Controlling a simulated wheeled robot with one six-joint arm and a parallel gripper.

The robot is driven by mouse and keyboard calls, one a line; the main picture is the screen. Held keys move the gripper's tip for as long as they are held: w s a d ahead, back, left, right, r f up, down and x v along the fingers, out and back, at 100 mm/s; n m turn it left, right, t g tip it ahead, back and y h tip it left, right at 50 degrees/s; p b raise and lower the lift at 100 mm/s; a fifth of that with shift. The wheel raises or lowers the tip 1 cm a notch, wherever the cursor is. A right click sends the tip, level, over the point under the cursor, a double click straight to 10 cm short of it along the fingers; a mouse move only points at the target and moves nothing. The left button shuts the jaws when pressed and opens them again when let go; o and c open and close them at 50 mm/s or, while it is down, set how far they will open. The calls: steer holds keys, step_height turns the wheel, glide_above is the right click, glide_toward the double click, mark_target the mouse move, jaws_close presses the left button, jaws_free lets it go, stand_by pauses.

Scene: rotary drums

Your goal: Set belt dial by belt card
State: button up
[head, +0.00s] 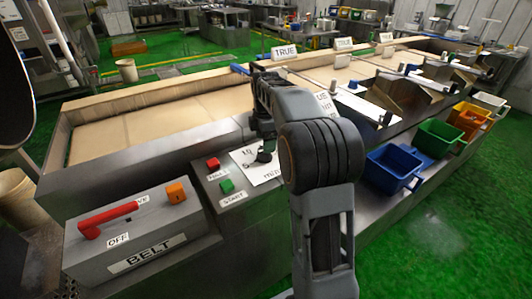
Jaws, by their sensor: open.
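The dial is a small black knob (264,155) on a white printed plate (247,158), set in the metal panel right of the red and green buttons. My arm hides the right part of this plate, so its scale cannot be read in full. My gripper (262,139) points down just above the knob; it is open, and I cannot tell whether its fingers touch the knob or stand around it. A white card with black print (324,101) shows behind my arm; only a few letters are visible, and I cannot tell if it is the belt card.
A grey box (147,261) marked BELT carries a red lever (108,218) beside an OFF label and an orange block (176,193). A red button (213,163) and a green START button (226,186) sit left of the dial. Blue (392,168), green and orange bins stand right.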

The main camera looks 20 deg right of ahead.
steer(key=shift+f, duration=2.4)
steer(key=c, duration=0.9)
